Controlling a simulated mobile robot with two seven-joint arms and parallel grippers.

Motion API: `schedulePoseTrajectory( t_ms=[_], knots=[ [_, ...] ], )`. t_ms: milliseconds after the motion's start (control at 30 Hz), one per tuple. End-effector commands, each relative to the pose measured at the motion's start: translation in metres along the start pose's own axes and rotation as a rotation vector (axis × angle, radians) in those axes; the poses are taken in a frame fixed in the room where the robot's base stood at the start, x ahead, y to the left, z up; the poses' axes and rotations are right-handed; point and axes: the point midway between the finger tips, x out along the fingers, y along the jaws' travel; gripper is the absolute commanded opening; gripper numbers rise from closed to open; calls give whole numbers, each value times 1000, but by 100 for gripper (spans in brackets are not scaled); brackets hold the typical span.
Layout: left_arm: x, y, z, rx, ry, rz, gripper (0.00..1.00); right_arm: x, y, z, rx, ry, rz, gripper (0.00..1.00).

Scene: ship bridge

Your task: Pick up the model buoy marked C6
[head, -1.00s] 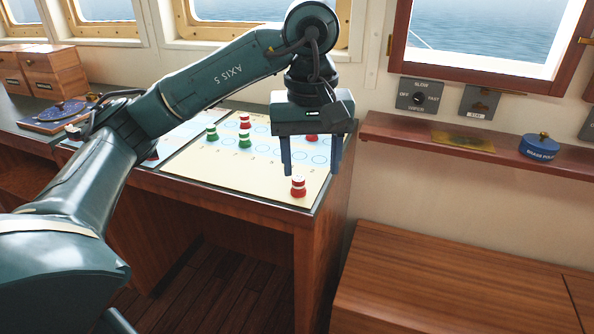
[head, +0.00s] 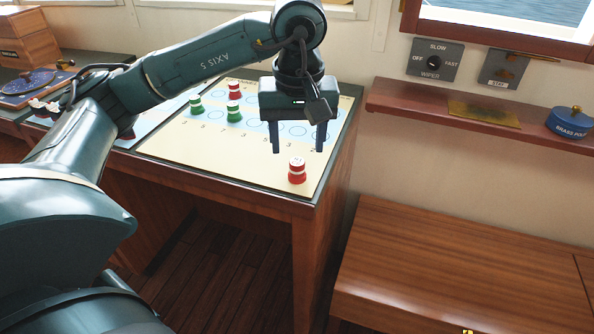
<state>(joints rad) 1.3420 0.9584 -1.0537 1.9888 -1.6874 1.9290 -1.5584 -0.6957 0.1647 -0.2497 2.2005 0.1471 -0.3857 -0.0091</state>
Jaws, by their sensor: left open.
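A red buoy with a pale band and top (head: 297,171) stands upright near the front right corner of the chart board (head: 225,165). Its marking is too small to read. Two green-and-white buoys (head: 234,113) (head: 196,105) and another red one (head: 234,91) stand farther back, left of my gripper. None of their marks can be read, so I cannot tell which is C6. My left gripper (head: 298,150) is open, fingers pointing down, just behind and above the front red buoy in the picture. Nothing shows between its fingers. My right gripper is not in view.
A wooden shelf (head: 400,98) on the right wall holds a brass plate (head: 484,114) and a blue brass polish tin (head: 570,123). A wooden bench (head: 460,265) fills the lower right. The front strip of the board is mostly clear.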

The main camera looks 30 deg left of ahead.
Motion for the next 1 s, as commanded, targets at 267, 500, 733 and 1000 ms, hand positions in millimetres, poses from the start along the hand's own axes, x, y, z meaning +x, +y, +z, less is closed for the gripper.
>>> schedulePoseTrajectory(
  t_ms=[267, 500, 733, 1000],
  knots=[
    [24, -1, 1, 1, -1, -2, 55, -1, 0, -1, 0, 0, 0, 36],
    [57, -1, 1, 1, -1, 0, 55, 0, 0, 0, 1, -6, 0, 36],
    [62, -1, 1, 1, 1, 1, 55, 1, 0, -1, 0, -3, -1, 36],
    [61, -1, 1, 0, 1, 1, 38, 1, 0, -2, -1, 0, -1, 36]
  ],
)
